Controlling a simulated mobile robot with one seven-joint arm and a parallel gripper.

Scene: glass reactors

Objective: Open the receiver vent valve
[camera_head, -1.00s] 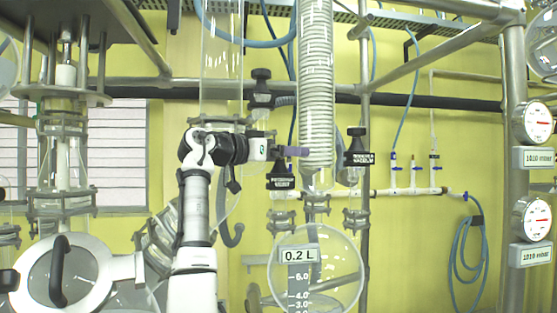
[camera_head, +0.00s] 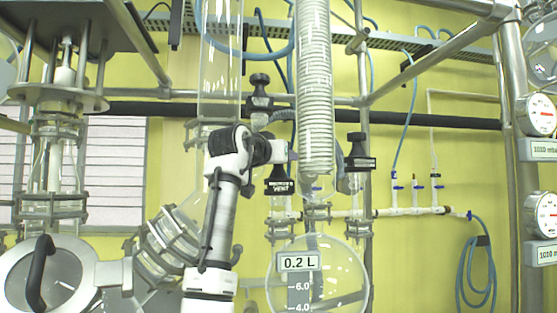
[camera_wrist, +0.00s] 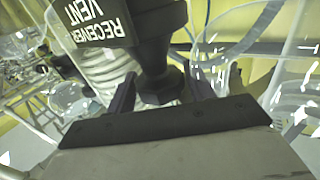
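The receiver vent valve (camera_head: 279,180) is a black valve with a white-lettered label, left of the coiled glass condenser in the head view. The wrist view shows its label (camera_wrist: 97,22), turned over and reading "RECEIVER VENT", and its flared black knob (camera_wrist: 161,84). My gripper (camera_wrist: 163,92) has its two dark purple fingers apart, one on each side of the knob. A small gap seems to show beside the right finger; I cannot tell whether either finger touches. In the head view my gripper (camera_head: 291,152) is mostly hidden by my wrist at the top of the valve.
A similar black valve (camera_head: 360,160) stands to the right, and another black knob (camera_head: 259,90) is above left. The coiled condenser (camera_head: 316,90) rises close beside the gripper. A round glass receiver (camera_head: 335,285) marked 0.2 L hangs below. Metal frame poles (camera_head: 363,120) stand nearby.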

